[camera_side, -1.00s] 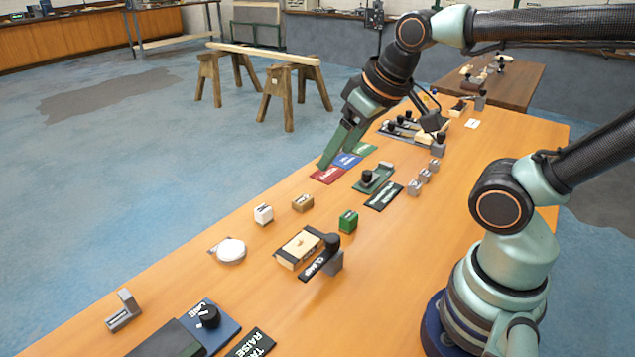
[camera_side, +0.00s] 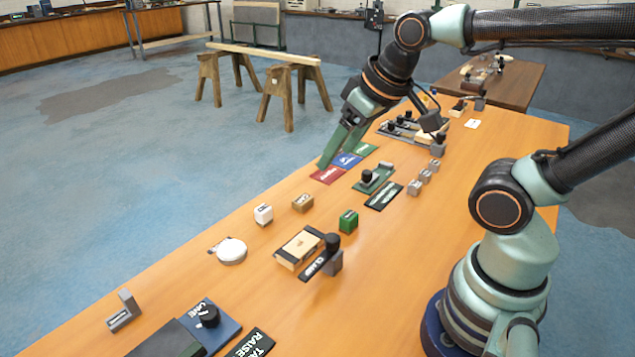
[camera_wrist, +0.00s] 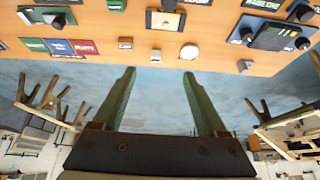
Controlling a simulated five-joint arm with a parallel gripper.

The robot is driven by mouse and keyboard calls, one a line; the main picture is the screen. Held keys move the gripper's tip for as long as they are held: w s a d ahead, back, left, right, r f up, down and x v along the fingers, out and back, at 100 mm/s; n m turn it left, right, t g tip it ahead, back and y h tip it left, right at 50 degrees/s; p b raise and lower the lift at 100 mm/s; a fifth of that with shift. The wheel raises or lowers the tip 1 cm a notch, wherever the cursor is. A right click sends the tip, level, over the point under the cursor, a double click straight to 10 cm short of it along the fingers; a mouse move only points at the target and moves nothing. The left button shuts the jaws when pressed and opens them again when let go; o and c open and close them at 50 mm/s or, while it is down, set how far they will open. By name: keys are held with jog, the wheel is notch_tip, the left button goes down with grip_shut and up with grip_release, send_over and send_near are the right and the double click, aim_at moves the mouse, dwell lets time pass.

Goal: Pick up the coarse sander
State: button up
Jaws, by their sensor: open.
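Small labelled blocks stand on the bench: a white one (camera_side: 263,214), a brown one (camera_side: 303,203) and a green one (camera_side: 348,221). Their lettering is too small to read, so I cannot tell which is the coarse sander. My gripper (camera_side: 338,153) is open, its fingers pointing down and left above the red card (camera_side: 327,176) and blue card (camera_side: 347,160) at the bench's far edge. In the wrist view my gripper (camera_wrist: 157,78) has its two green fingers spread with nothing between them. The green block (camera_wrist: 116,5) shows at the top there.
A clamp (camera_side: 332,258) stands by a wooden piece (camera_side: 298,247) mid-bench, near a white disc (camera_side: 231,251). A green-based tool with a black knob (camera_side: 373,179) and several grey blocks lie right of the cards.

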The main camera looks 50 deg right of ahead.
jog(key=w+d+f+m+g, duration=0.3)
jog(key=d+f+m, duration=0.25)
jog(key=m, duration=0.35)
jog(key=m+g, duration=0.3)
jog(key=m, duration=0.6)
send_over(349, 215)
notch_tip(349, 215, down, 7)
jog(key=f, duration=0.6)
jog(key=shift+s+d+f, duration=0.1)
jog(key=shift+s+d, duration=0.15)
jog(key=shift+s, duration=0.05)
jog(key=shift+w+a+f, duration=0.1)
jog(key=shift+w+f, duration=0.05)
jog(key=shift+f, duration=1.25)
jog(key=shift+w+a+f, duration=0.1)
jog(key=shift+w+f, duration=0.05)
jog(key=shift+f, duration=1.2)
grip_shut()
